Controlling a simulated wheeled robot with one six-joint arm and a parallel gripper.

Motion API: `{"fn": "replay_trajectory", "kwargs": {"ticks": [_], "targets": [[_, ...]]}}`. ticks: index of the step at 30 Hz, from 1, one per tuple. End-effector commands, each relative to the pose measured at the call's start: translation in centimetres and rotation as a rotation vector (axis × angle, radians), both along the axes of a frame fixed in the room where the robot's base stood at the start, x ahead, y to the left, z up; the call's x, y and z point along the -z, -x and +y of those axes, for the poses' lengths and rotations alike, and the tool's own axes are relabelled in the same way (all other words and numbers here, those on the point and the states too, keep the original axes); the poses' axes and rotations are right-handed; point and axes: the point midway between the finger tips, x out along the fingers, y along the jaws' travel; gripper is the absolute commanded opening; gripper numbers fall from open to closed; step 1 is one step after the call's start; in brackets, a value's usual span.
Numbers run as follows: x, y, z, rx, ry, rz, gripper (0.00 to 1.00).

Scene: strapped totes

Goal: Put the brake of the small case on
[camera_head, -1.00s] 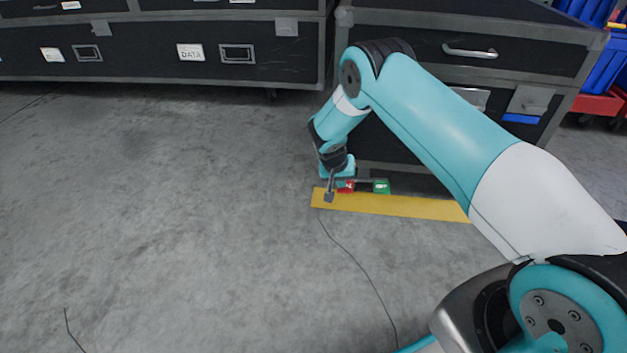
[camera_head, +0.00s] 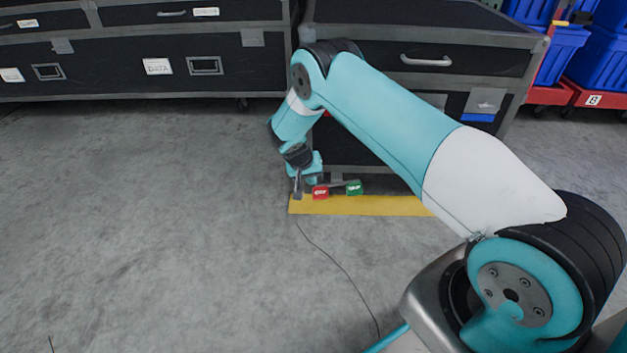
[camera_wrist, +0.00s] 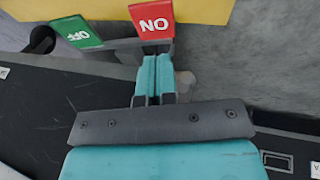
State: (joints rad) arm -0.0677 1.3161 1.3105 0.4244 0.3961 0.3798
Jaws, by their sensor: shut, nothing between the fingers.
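The small case (camera_head: 400,92) is the dark case with grey edges behind my arm. Low at its front is a brake bar with a red ON pedal (camera_head: 320,192) and a green OFF pedal (camera_head: 354,187). In the wrist view, the red ON pedal (camera_wrist: 152,20) and the green OFF pedal (camera_wrist: 77,32) read upside down. My gripper (camera_head: 298,192) is shut and empty, just left of the red pedal in the head view. In the wrist view, my gripper's fingertips (camera_wrist: 155,58) lie close to the red pedal. I cannot tell whether they touch it.
A yellow floor strip (camera_head: 370,206) runs in front of the pedals. A long dark case (camera_head: 120,65) labelled DATA stands to the left. Blue totes (camera_head: 605,62) on red dollies (camera_head: 590,97) are at the far right. The grey floor (camera_head: 150,220) in front is clear apart from thin cracks.

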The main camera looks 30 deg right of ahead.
Motion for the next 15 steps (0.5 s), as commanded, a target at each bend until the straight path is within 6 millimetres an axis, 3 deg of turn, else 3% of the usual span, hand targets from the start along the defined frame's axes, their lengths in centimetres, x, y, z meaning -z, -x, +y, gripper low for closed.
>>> {"fn": "replay_trajectory", "kwargs": {"ticks": [1, 6, 15], "targets": [[-2.0, 0.1, 0.7, -0.003, 0.000, 0.000, 0.00], [-5.2, 0.3, 2.4, -0.005, -0.001, 0.000, 0.00], [-7.6, 0.6, 3.8, -0.004, 0.000, 0.001, 0.00]]}}
